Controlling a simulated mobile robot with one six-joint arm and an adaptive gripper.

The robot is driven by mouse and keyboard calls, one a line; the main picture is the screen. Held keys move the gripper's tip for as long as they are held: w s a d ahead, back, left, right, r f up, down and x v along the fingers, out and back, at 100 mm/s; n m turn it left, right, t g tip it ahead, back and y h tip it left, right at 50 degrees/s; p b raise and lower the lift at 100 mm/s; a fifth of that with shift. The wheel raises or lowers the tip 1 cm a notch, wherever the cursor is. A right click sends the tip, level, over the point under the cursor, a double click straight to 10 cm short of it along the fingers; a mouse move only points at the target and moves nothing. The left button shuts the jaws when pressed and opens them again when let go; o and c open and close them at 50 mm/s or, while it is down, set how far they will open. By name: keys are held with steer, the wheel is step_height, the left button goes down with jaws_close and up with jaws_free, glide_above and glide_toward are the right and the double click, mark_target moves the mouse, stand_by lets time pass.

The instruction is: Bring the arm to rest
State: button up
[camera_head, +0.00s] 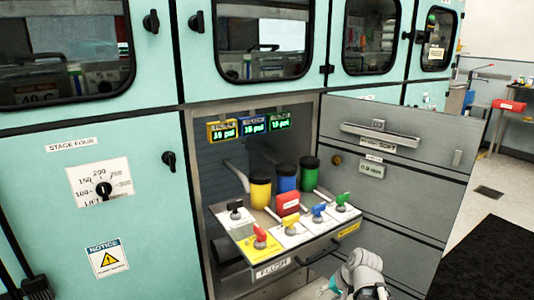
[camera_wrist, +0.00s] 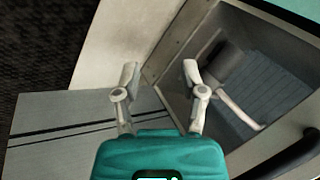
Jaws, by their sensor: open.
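My gripper (camera_wrist: 160,78) is open in the wrist view, its two pale fingers spread apart with nothing between them. Below them in that view is its teal body (camera_wrist: 160,155). In the head view, part of my arm shows at the bottom, right of the middle, in front of the pulled-out tray (camera_head: 305,250). The fingertips are not clear there.
The tray carries yellow (camera_head: 260,190), blue (camera_head: 285,178) and green (camera_head: 309,174) canisters, a red block (camera_head: 287,203) and several coloured valves. An open door (camera_head: 390,190) stands to its right. A dark mat (camera_head: 490,262) lies on the floor at right.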

steer(key=s+f+n+g+h, duration=0.2)
steer(key=s+n+h, duration=0.2)
steer(key=h, duration=0.1)
step_height(320, 180, up, 38)
steer(key=p, duration=3.7)
steer(key=shift+w+a+p, duration=0.15)
steer(key=shift+p, duration=0.2)
steer(key=shift+f+m, duration=0.1)
steer(key=shift+m, duration=0.2)
steer(key=shift+o, duration=0.2)
